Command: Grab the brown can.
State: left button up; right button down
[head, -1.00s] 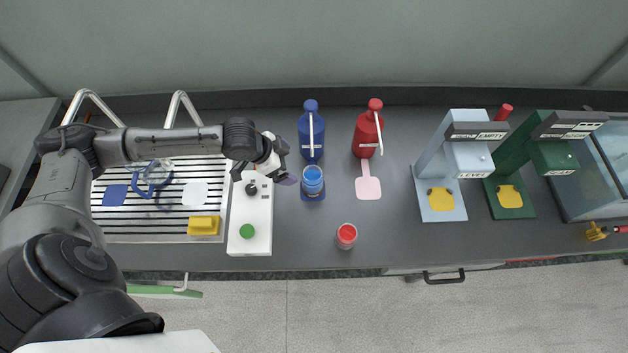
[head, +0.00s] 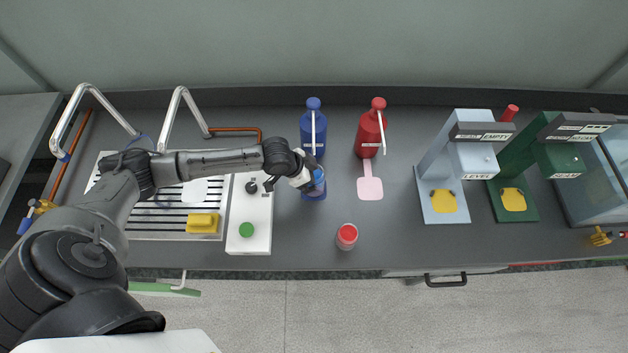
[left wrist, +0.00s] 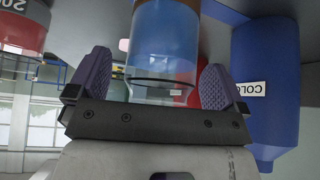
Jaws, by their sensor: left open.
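I see no can that is plainly brown. A clear container with blue contents (head: 319,181) is by the blue mat below the blue bottle, partly hidden by my left gripper (head: 311,183). In the left wrist view, the container (left wrist: 163,45) is between the two purple-padded fingers of the left gripper (left wrist: 155,82). The fingers are open, with a gap visible on each side of it. A clear container with red contents (head: 347,236) stands alone near the counter's front edge. My right gripper is not in view.
A blue bottle (head: 313,128) and a red bottle (head: 371,132) stand at the back, with a pink mat (head: 370,189) below the red one. A white box with a green button (head: 246,230) is left. Light blue (head: 444,207) and green (head: 518,206) machines stand right.

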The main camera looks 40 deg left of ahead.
pick_arm(q)
jog(key=shift+w+d+f, duration=0.15)
jog(key=shift+w+f, duration=0.1)
jog(key=shift+f, duration=0.2)
jog(key=c, duration=1.2)
jog(key=shift+o, duration=0.2)
jog(key=shift+r, duration=0.1)
